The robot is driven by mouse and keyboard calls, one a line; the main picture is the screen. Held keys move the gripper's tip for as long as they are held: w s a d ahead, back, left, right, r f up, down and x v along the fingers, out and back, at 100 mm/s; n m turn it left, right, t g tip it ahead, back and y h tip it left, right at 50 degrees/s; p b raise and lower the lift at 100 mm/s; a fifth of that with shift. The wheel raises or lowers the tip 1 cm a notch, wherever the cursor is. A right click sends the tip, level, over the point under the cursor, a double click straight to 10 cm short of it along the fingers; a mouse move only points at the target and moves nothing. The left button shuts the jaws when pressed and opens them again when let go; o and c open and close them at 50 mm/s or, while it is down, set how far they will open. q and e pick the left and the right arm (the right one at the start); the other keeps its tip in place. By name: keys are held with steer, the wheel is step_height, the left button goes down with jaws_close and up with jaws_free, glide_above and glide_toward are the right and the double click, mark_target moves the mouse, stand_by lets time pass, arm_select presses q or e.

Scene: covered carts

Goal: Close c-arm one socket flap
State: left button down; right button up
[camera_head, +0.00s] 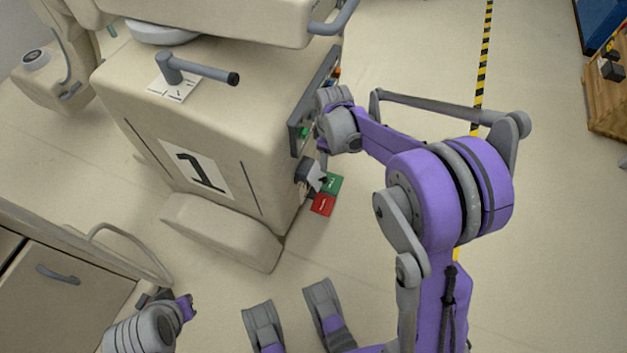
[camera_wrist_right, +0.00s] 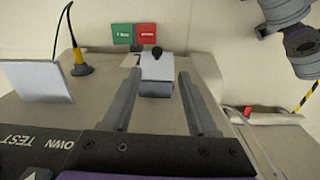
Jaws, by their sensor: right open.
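C-arm one is the large beige cart (camera_head: 228,110) with a "1" label. Its socket (camera_head: 308,172) is a small dark housing low on the right side, with a light grey flap (camera_head: 318,176) that appears to stand out from it. In the right wrist view, the grey flap (camera_wrist_right: 157,67) with a black knob shows just ahead of my right gripper (camera_wrist_right: 159,78). The fingers are apart, one on each side of it, with nothing held; contact cannot be told.
Green (camera_head: 331,183) and red (camera_head: 322,205) tags sit beside the socket. In the wrist view, a yellow and black plug with a cable (camera_wrist_right: 81,66) and a pale plate (camera_wrist_right: 36,81) stand at left. A beige cabinet (camera_head: 60,300) is at lower left.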

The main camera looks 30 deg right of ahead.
mark_target(325, 178)
steer(key=f+b, duration=0.1)
steer(key=f, duration=0.3)
steer(key=f+b, duration=0.1)
steer(key=f, duration=0.3)
steer(key=w+f+b, duration=0.1)
steer(key=f, duration=0.4)
arm_select(q)
step_height(325, 178, down, 4)
steer(key=shift+w+a+f, duration=0.1)
steer(key=shift+f, duration=0.05)
arm_select(e)
jaws_close()
stand_by(0.8)
